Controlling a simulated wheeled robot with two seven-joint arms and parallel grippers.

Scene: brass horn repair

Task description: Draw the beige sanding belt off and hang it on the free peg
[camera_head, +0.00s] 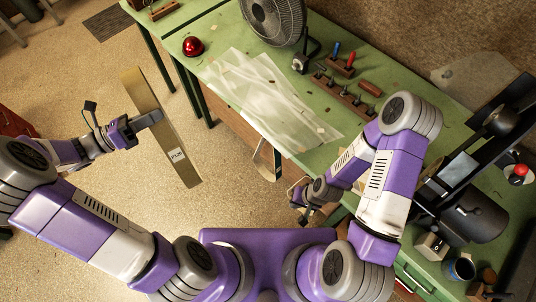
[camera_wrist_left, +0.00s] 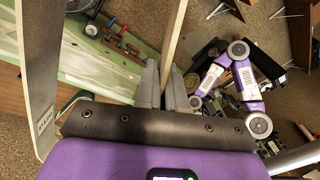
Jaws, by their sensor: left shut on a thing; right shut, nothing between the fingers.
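The beige sanding belt (camera_head: 172,137) is a long loop with a small printed label, held in the air over the floor, left of the bench. My left gripper (camera_head: 152,118) is shut on one strip of the belt. In the left wrist view, that strip (camera_wrist_left: 176,30) runs up from between the fingers (camera_wrist_left: 163,82), and the loop's other strip (camera_wrist_left: 38,72) passes at the left. The belt is clear of the belt machine (camera_head: 462,205) at the right of the bench. My right gripper (camera_head: 304,210) is shut and empty by the bench's front edge. I cannot make out the free peg.
The green bench (camera_head: 225,40) carries a plastic sheet (camera_head: 262,95), a fan (camera_head: 273,20), a red ball-like object (camera_head: 193,46) and tool racks (camera_head: 345,95). A pale loop (camera_head: 267,160) hangs at the bench's front side. The floor around the held belt is open.

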